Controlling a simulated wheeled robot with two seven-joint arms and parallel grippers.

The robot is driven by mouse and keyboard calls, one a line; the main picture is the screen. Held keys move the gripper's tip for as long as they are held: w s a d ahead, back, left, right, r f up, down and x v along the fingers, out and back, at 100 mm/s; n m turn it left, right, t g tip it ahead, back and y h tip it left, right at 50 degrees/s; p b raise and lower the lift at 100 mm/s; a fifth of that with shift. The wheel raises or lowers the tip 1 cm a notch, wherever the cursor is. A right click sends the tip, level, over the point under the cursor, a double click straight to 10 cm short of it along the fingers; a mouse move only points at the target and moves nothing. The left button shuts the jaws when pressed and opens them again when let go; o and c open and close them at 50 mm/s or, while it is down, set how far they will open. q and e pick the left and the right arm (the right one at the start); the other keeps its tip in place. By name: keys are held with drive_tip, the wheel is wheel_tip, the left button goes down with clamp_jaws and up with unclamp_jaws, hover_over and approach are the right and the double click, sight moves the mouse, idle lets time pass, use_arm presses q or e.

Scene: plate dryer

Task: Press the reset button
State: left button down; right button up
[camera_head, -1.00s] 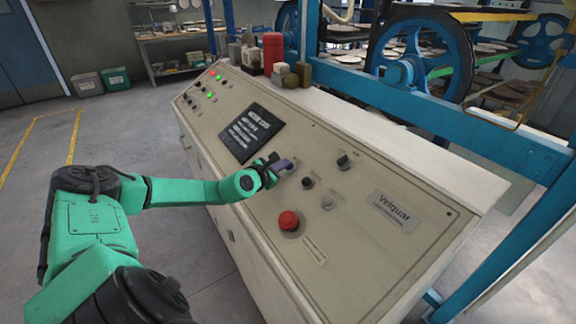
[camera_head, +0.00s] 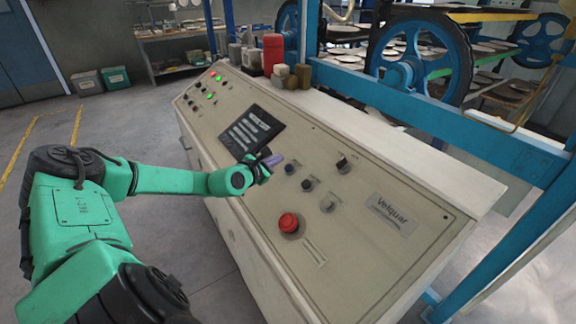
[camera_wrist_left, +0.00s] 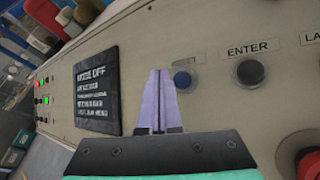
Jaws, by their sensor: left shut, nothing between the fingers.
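My left gripper (camera_head: 273,160) is shut and empty, its purple fingers just left of and close to a blue button (camera_head: 289,169) on the sloped control panel (camera_head: 352,229). In the left wrist view the closed fingers (camera_wrist_left: 159,98) stand in front of the panel, beside the blue button (camera_wrist_left: 182,80). I see no contact between fingers and the blue button. My right gripper is not in view.
A grey knob (camera_head: 327,203), a dark switch (camera_head: 343,164) and a large red button (camera_head: 288,222) are nearby on the panel. A dark display (camera_head: 251,133) lies left of the fingers. Boxes and a red canister (camera_head: 273,52) stand on the cabinet's top.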

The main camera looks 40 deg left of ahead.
use_arm(q)
drive_tip(key=shift+s+a+r+p, duration=0.1)
drive_tip(key=shift+s+r+p, duration=0.25)
drive_tip(key=shift+r, duration=0.2)
drive_tip(key=shift+s+a+r+p, duration=0.1)
drive_tip(key=shift+s+r+p, duration=0.15)
drive_tip(key=shift+r, duration=0.3)
